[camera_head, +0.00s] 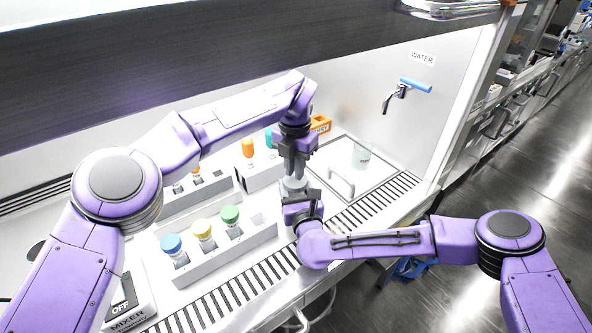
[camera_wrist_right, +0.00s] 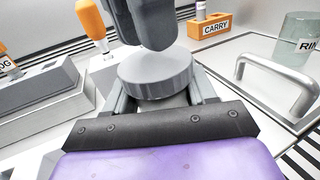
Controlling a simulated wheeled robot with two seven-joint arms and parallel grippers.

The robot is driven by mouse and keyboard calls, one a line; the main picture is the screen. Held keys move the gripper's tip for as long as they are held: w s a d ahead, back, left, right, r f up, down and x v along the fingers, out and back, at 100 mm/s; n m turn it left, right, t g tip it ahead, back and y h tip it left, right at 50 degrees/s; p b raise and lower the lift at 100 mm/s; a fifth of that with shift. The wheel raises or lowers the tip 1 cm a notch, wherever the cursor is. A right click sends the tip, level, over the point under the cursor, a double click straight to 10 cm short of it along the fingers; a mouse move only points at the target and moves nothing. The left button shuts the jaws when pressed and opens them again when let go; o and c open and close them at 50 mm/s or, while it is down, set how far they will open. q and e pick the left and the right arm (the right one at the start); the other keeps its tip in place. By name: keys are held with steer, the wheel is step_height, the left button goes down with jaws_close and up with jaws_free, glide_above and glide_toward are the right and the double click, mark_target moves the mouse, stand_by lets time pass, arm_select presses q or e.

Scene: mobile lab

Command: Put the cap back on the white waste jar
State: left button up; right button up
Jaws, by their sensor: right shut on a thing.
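A round grey cap (camera_wrist_right: 155,75) shows in the right wrist view, level and centred just above my right gripper's fingers. The white waste jar is mostly hidden below the cap and behind my right gripper. My right gripper (camera_wrist_right: 158,103) is shut on the jar, a finger on each side under the cap; in the head view it (camera_head: 301,198) comes in from the right. My left gripper (camera_head: 295,166) points down from above. Its dark fingers (camera_wrist_right: 145,38) reach the cap's top in the right wrist view. Whether they grip the cap, and whether it touches the jar, I cannot tell.
A rack (camera_head: 235,249) with blue-, yellow- and green-capped vials stands front left. A beaker (camera_head: 362,154) and metal handle (camera_head: 341,182) are to the right. An orange CARRY block (camera_wrist_right: 215,28) stands behind. A tap (camera_head: 394,97) is on the wall. Slotted grating lines the front edge.

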arm_select(q)
step_height(320, 180, up, 3)
steer(key=shift+s+f, duration=0.1)
steer(key=shift+f, duration=0.05)
arm_select(e)
steer(key=o, duration=1.6)
arm_select(q)
step_height(320, 180, down, 2)
steer(key=shift+f+b, duration=0.25)
steer(key=shift+b, duration=1)
arm_select(e)
steer(key=v, duration=0.9)
steer(key=shift+s, duration=0.3)
steer(key=shift+s+d, duration=0.15)
steer(key=shift+s, duration=0.3)
